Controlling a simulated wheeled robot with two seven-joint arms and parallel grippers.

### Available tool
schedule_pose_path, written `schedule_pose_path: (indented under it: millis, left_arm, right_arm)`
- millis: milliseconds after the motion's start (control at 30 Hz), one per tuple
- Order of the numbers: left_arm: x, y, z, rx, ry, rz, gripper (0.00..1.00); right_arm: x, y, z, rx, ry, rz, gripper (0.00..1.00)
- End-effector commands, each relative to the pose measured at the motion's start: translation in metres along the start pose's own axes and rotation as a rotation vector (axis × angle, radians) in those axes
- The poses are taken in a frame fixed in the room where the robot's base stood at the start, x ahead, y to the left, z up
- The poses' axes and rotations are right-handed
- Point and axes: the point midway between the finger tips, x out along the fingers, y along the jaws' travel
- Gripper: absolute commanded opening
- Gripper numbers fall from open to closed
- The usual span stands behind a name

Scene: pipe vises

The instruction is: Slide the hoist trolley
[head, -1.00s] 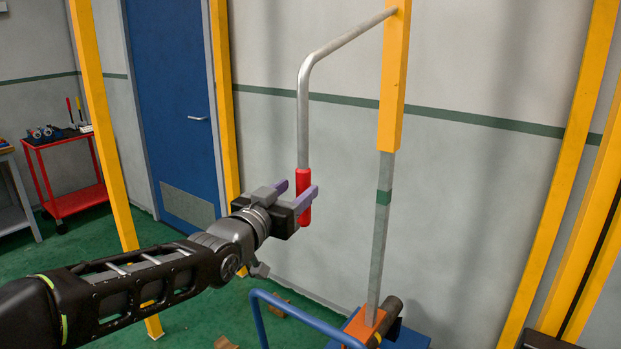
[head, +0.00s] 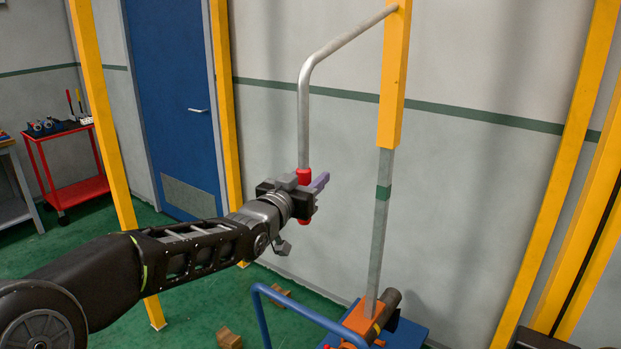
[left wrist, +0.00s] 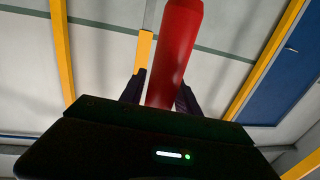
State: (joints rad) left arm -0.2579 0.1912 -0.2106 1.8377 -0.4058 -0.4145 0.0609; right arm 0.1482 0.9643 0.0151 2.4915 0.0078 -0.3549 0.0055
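A bent grey bar (head: 304,120) runs from a yellow upright (head: 393,80) down to a red grip (head: 304,176). No part plainly shows as the trolley itself. In the left wrist view the red grip (left wrist: 175,50) stands between the two dark fingers, close to both. Whether they press on it I cannot tell. My right gripper is in neither view.
Below, a blue base (head: 408,335) carries an orange block (head: 358,318) and a dark pipe (head: 390,299). A blue rail (head: 300,309) is in front. Small wooden blocks (head: 229,337) lie on the green floor. A red cart (head: 75,194) stands far left, by a blue door (head: 175,100).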

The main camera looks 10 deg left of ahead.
Motion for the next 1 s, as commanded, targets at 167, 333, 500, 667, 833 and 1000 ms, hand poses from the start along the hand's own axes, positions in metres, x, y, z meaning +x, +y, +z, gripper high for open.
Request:
schedule_pose_path:
  millis: [167, 333, 500, 667, 833, 1000]
  left_arm:
    - [-0.0001, 0.0001, -0.0001, 0.0, 0.0, 0.0, 0.23]
    - [-0.0002, 0.0001, -0.0001, 0.0, 0.0, 0.0, 0.09]
    - [-0.0002, 0.0001, -0.0001, 0.0, 0.0, 0.0, 0.0]
    - [-0.0002, 0.0001, -0.0002, 0.0, 0.0, 0.0, 0.0]
    - [-0.0002, 0.0001, -0.0002, 0.0, 0.0, 0.0, 0.0]
    - [-0.0002, 0.0001, -0.0002, 0.0, 0.0, 0.0, 0.0]
  right_arm:
    - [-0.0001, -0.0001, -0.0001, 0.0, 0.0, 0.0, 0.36]
    - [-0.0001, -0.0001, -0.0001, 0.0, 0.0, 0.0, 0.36]
    - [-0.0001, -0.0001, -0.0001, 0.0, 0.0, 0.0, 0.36]
    - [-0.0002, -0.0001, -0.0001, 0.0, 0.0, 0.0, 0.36]
    - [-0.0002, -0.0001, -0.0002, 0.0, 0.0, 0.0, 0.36]
    - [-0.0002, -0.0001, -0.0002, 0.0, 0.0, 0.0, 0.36]
